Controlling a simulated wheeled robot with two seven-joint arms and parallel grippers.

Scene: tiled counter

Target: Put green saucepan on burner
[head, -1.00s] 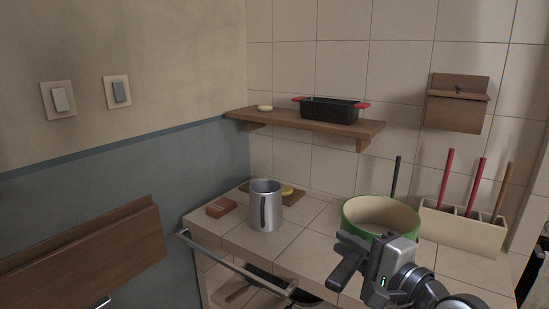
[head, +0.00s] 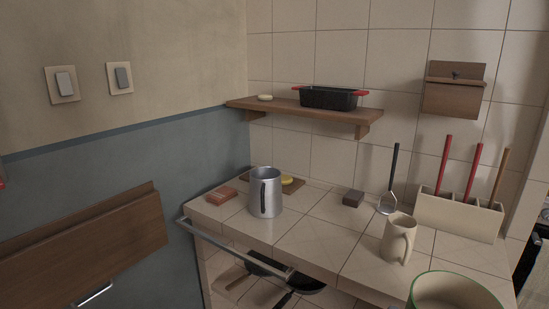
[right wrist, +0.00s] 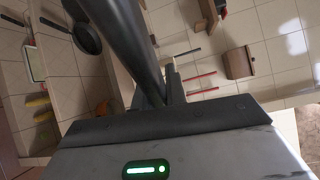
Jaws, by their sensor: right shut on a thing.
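The green saucepan (head: 455,291), green outside with a cream inside, is at the bottom right of the head view. Its lower part is cut off by the frame edge. My right gripper (right wrist: 168,96) shows in the right wrist view, shut; its dark fingers fill the middle, and the grip point is hard to make out. It is outside the head view. My left gripper is in neither view. No burner can be made out clearly; a dark object (head: 538,262) at the right edge of the head view is mostly cut off.
On the tiled counter (head: 318,240) stand a metal jug (head: 264,193), a cream mug (head: 397,240), a dark block (head: 353,198) and a utensil holder (head: 455,216). A wall shelf (head: 300,115) holds a black pan (head: 330,98). Front-middle counter tiles are clear.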

